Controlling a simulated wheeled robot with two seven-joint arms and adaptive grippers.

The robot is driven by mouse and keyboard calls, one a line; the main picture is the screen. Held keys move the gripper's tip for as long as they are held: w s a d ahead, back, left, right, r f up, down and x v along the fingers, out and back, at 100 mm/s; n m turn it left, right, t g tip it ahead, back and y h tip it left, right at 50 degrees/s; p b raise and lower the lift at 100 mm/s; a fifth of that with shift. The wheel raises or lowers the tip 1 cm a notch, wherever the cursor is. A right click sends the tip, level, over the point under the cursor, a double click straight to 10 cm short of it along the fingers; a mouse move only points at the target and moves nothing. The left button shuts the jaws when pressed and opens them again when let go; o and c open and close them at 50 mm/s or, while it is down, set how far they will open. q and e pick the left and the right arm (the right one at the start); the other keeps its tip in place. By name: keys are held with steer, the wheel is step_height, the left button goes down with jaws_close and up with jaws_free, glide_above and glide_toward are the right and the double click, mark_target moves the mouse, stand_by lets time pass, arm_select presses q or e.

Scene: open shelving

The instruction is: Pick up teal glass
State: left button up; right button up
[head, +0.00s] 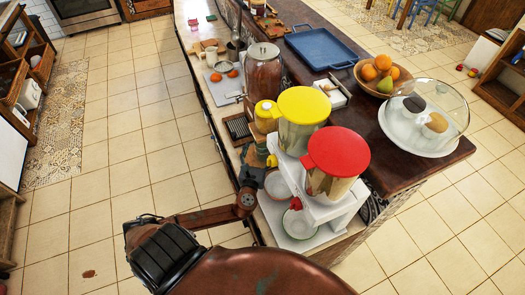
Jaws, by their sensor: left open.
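I cannot make out a teal glass in the head view. My left arm reaches over the near left edge of the island counter. My left gripper (258,146) is small in the picture, open, beside the drink dispenser with the yellow lid (303,104). A yellow rounded thing (265,112) shows just beyond it. The dispenser hides part of the counter close to the gripper, and I cannot tell whether the gripper touches anything. My right gripper is not in view.
A second dispenser has a red lid (337,152). Bowls (298,224) sit below on the white base. A big glass jar (263,72), blue tray (321,46), fruit bowl (397,87) and domed plate (417,140) crowd the counter.

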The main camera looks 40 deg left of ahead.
arm_select(q)
steer(key=x, duration=0.3)
steer(key=shift+w+f, duration=0.25)
steer(key=shift+w, duration=0.2)
steer(key=shift+c, duration=0.5)
steer(key=c, duration=1.3)
